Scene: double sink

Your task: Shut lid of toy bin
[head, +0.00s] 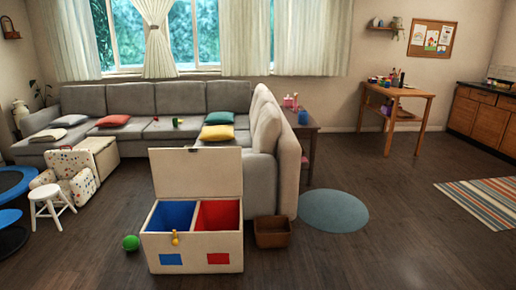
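The toy bin (193,244) is a cream-coloured box standing on the wooden floor, just left of the middle of the head view. Its lid (195,172) is open and stands upright at the back edge. Inside are a blue compartment (172,215) on the left and a red compartment (217,215) on the right. The front has a blue square, a red square and a small yellow latch-like piece (175,238) near the top edge. Neither of my grippers shows in the head view.
A green ball (131,243) lies on the floor left of the bin. A brown basket (272,232) stands close to its right side. The grey sofa (262,150) is behind. A white stool (50,200) stands at left. The floor in front and right is clear.

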